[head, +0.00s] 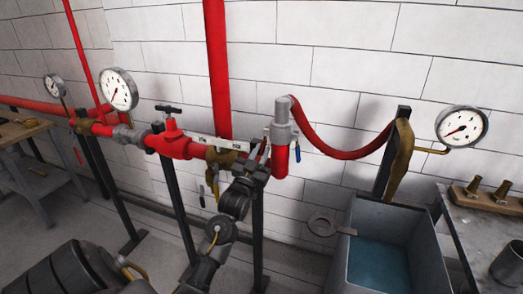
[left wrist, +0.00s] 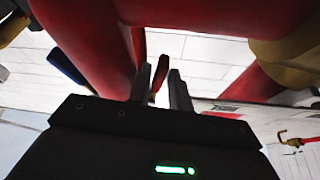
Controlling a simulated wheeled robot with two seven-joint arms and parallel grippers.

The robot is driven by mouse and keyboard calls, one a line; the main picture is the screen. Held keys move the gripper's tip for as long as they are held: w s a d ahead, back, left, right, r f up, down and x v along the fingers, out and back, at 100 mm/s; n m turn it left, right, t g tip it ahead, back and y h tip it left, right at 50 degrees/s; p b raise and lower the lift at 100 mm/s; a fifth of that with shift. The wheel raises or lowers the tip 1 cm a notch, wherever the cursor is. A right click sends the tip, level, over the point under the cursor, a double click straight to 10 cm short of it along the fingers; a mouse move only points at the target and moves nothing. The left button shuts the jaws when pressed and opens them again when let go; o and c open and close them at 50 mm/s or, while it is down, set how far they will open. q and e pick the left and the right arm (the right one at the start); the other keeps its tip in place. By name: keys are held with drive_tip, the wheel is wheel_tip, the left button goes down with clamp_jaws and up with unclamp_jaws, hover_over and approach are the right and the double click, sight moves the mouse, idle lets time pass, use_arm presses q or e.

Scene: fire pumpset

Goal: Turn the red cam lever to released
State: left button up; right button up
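The red cam lever (head: 262,148) stands at the coupling on the end of the red pipe run, in the middle of the head view. It also shows in the left wrist view (left wrist: 159,80) as a thin red bar between my two grey fingertips. My left gripper (head: 258,164) is at the coupling, with its fingers on either side of the lever. Any gap between fingers and lever is too small to judge. The brass coupling (head: 224,157) lies just left of the gripper. My right gripper is not in view.
A blue-handled valve (head: 297,152) hangs close right of the gripper. A red hose (head: 335,150) loops right to a stand above a grey water tank (head: 352,252). A pressure gauge (head: 461,128) is at the far right. The black T-handle valve (head: 169,109) is to the left.

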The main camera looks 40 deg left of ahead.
use_arm(q)
drive_tip(key=shift+w, duration=0.2)
clamp_jaws()
drive_tip(key=shift+r, duration=0.1)
